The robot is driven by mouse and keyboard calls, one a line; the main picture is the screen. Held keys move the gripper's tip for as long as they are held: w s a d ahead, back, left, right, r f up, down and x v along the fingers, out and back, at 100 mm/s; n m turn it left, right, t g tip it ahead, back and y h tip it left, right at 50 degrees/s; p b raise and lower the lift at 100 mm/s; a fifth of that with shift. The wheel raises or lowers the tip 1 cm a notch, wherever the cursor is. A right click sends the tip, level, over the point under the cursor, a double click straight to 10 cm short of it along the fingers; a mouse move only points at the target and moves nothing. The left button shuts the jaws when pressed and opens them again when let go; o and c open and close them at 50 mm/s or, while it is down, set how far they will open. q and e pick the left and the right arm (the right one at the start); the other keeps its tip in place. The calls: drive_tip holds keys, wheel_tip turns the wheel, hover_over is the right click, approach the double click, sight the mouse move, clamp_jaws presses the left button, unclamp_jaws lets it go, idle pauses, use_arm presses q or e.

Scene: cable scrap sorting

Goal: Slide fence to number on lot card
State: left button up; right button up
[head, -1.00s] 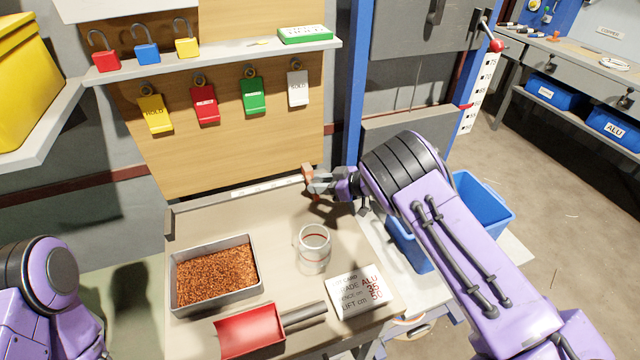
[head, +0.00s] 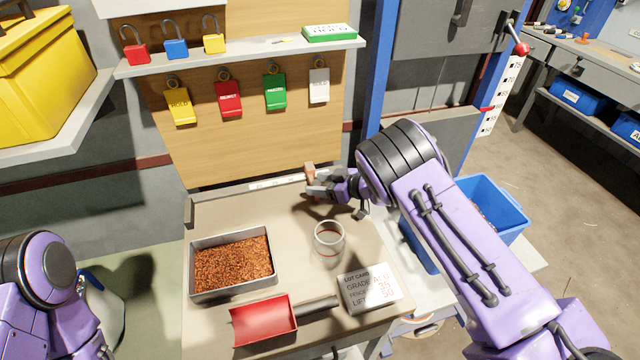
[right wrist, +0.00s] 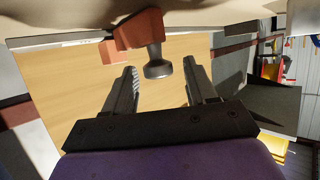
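The orange-brown fence (head: 310,174) stands at the back edge of the table, at the right of a pale scale strip (head: 275,182). In the right wrist view the fence (right wrist: 140,33) has a grey knob (right wrist: 157,68) facing my gripper. My right gripper (head: 316,186) is at the fence. Its fingers (right wrist: 160,75) are apart, one on each side of the knob, with visible gaps.
A tray of copper granules (head: 191,284) is at the table's left. A clear jar (head: 329,240) stands mid-table, and a red scoop (head: 263,320) lies in front. A blue bin (head: 509,222) is right of the table, partly behind my right arm.

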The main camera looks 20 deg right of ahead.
drive_tip(key=b+v, duration=0.1)
drive_tip(key=v, duration=0.9)
drive_tip(key=shift+s+d, duration=0.15)
drive_tip(key=shift+d, duration=0.05)
